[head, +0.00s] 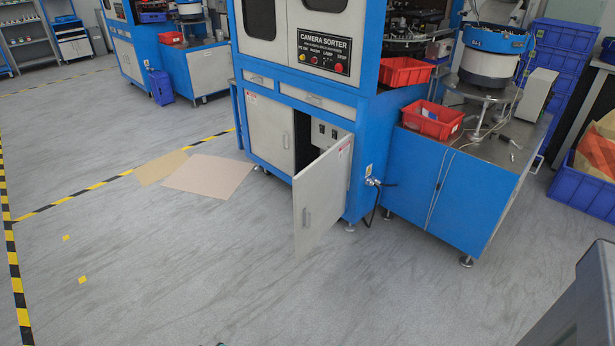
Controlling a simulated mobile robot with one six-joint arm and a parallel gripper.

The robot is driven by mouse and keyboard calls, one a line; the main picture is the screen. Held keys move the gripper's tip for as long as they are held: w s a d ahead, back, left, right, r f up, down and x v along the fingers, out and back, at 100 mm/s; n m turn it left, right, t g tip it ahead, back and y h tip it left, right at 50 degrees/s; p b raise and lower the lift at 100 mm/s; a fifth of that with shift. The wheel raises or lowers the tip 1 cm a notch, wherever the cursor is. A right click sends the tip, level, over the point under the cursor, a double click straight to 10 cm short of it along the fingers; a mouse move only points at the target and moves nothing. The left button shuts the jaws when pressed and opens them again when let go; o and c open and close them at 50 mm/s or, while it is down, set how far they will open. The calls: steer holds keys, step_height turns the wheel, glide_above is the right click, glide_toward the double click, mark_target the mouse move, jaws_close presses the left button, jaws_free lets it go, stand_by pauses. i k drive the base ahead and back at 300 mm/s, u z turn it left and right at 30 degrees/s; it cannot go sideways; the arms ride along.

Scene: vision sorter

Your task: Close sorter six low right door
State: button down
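The blue and white camera sorter (278,171) stands in the middle of the head view. Its low right door (322,197) is light grey and swung open toward me, with a small handle on its face. It hangs from its right edge, and its free edge points toward me and to the left. Behind it, the dark cabinet opening (304,142) shows a grey panel inside. The low left door (271,130) of the same cabinet is shut. Whether this sorter is number six cannot be read. My gripper is not in view.
A blue side cabinet (435,185) with red bins (433,120) adjoins the sorter on the right. Flat cardboard sheets (208,175) lie on the floor to the left. A cable hangs beside the sorter's right corner. The grey floor (190,270) in front is clear.

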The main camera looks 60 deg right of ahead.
mark_target(319, 191)
steer(key=z, duration=0.35)
steer(key=i, duration=0.85)
steer(key=z, duration=0.45)
